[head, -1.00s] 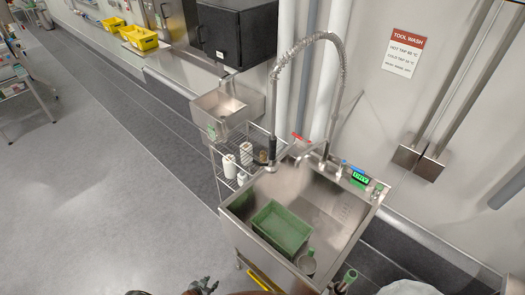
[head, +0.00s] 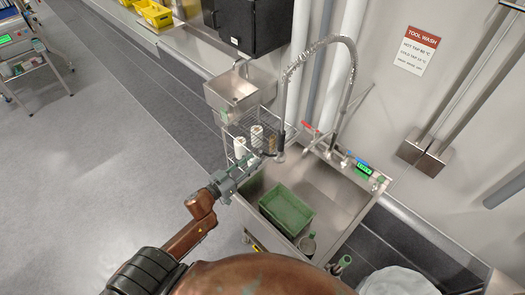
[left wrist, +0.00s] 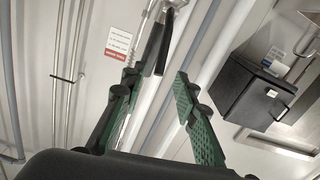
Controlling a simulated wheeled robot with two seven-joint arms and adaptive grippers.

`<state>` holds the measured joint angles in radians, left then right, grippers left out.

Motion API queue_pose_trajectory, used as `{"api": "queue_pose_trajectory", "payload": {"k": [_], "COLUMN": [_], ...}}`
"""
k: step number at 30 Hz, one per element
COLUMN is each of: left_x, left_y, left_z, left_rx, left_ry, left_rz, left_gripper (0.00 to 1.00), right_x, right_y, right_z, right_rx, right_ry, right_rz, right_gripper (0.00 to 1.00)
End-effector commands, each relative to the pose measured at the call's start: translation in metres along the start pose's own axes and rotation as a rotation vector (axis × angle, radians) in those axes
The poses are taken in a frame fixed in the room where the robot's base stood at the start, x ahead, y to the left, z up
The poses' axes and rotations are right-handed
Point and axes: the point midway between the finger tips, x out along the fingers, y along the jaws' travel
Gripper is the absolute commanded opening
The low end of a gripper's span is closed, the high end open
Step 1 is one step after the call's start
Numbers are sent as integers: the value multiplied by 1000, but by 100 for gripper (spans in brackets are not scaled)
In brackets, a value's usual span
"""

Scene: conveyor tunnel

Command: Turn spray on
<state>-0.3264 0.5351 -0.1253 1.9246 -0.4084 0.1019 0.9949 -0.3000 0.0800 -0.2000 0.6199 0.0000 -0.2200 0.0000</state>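The spray head (head: 281,144) hangs from the coiled hose (head: 287,85) over the left side of the steel sink (head: 335,195). My left gripper (head: 260,160) is raised at the sink's left edge, with its tips close to the spray head's left side. In the left wrist view my left gripper (left wrist: 157,76) is open, its green-padded fingers apart. Dark parts of the spray head and its lever (left wrist: 163,50) show just beyond and between the fingertips. I cannot tell whether they touch. My right gripper is not in view.
A green crate (head: 287,209) lies in the sink. A wire rack with white bottles (head: 240,148) stands left of it, below a small basin (head: 240,90).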

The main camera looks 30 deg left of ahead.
Motion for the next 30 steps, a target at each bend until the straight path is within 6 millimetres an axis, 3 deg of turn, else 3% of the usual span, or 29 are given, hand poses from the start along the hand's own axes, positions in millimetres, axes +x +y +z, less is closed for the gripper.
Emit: {"api": "queue_pose_trajectory", "payload": {"k": [6,12,23,30], "left_x": [37,58,62,62], "left_y": [1,0,0,0], "left_z": [-3,-1,1,1], "left_rx": [-1,-1,-1,0], "left_ry": [2,1,-1,-1], "left_rz": [0,0,-1,-1], "left_gripper": [28,28,27,11], "right_x": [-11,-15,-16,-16], "right_y": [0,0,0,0], "right_z": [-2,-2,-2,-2], "right_rx": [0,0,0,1], "right_ry": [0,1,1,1], "right_rz": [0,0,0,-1], "right_gripper": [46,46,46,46]}}
